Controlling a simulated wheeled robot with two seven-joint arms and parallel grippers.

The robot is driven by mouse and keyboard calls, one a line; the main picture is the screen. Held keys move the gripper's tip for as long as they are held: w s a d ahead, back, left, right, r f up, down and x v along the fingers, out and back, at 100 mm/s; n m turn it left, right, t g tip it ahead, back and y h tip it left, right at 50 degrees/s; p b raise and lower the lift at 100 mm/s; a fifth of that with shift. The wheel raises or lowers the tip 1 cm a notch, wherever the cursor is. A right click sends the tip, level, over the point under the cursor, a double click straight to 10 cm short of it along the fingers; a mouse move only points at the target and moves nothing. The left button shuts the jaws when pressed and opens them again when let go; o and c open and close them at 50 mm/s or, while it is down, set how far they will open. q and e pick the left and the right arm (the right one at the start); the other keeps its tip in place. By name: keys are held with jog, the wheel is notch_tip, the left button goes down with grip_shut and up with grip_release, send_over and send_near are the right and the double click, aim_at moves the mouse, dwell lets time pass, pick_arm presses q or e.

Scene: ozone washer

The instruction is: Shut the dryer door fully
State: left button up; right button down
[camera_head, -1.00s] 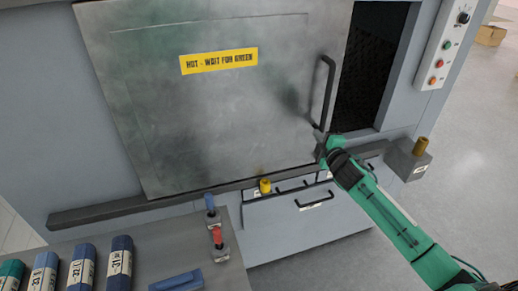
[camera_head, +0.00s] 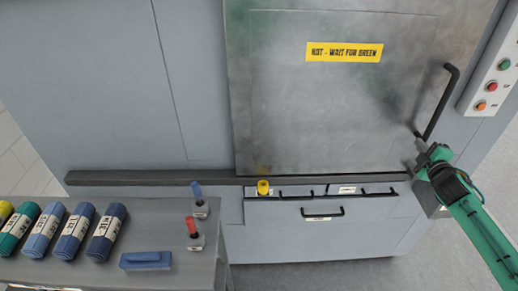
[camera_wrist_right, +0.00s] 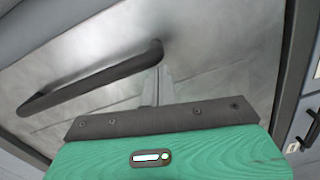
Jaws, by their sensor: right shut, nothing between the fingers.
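The dryer door (camera_head: 330,110) is a grey metal panel with a yellow "HOT - WAIT FOR GREEN" label (camera_head: 344,52). It covers the opening, and no dark gap shows at its right side in the head view. Its black bar handle (camera_head: 440,102) is near the right edge; the handle also shows in the right wrist view (camera_wrist_right: 90,78). My right gripper (camera_head: 418,140) is shut and empty, its fingertips beside the handle's lower end. In the right wrist view the fingers (camera_wrist_right: 156,86) point at the door beside the handle; contact is unclear. My left gripper is out of view.
A control panel (camera_head: 492,75) with buttons is at the upper right. A dark rail (camera_head: 150,178) runs below the door, above a drawer (camera_head: 315,225). A grey table (camera_head: 100,265) at lower left holds rolled cloths (camera_head: 75,232), a blue block (camera_head: 145,261) and small posts.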

jog(key=d, duration=0.2)
jog(key=shift+d+r, duration=0.2)
jog(key=shift+d, duration=0.15)
jog(key=shift+d+r, duration=0.1)
dwell(0.3)
